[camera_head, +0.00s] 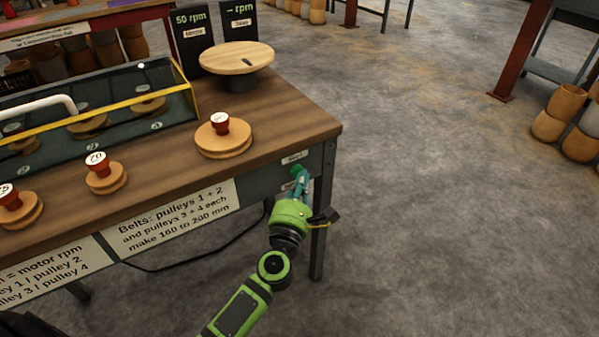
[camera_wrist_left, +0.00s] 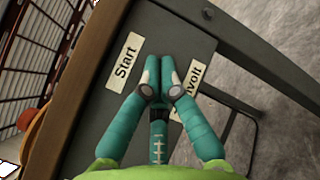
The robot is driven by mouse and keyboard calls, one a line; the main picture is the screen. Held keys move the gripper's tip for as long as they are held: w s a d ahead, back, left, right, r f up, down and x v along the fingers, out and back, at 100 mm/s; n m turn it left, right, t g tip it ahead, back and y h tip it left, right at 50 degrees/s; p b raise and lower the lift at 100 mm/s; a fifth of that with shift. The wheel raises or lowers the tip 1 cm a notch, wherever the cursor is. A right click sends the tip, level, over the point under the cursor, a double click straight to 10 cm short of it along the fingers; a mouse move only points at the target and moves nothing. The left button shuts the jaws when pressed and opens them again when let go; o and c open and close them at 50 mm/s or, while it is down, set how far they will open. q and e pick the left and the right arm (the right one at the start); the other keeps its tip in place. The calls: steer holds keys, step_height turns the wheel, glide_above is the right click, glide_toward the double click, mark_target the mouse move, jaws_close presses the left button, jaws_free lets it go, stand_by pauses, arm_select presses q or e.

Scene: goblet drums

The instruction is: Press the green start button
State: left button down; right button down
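The Start label (camera_wrist_left: 125,62) is on the grey end panel of the workbench, just left of the fingertips in the left wrist view. A small green spot, apparently the start button (camera_head: 296,168), shows at the fingertips in the head view. My left gripper (camera_head: 299,176) has teal fingers and reaches up to that panel. In the left wrist view its fingers (camera_wrist_left: 160,66) are together and empty, pointing at the panel beside the label. They hide the button there. I cannot tell whether they touch it. My right gripper is not in view.
A second label (camera_wrist_left: 194,92) is partly hidden by the fingers. The wooden benchtop (camera_head: 290,125) carries a large wooden disc (camera_head: 236,58), several pulleys with red knobs and a glass-sided case (camera_head: 100,108). The table leg (camera_head: 318,240) stands close by.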

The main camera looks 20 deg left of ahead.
arm_select(q)
steer(key=shift+a, duration=0.1)
stand_by(0.4)
steer(key=shift+w+a+r, duration=0.1)
steer(key=shift+w+a, duration=0.15)
steer(key=shift+a, duration=0.05)
steer(key=shift+s+d, duration=0.15)
steer(key=shift+s, duration=0.05)
stand_by(0.5)
steer(key=s+d, duration=0.3)
steer(key=d, duration=0.2)
steer(key=shift+s, duration=0.35)
stand_by(0.3)
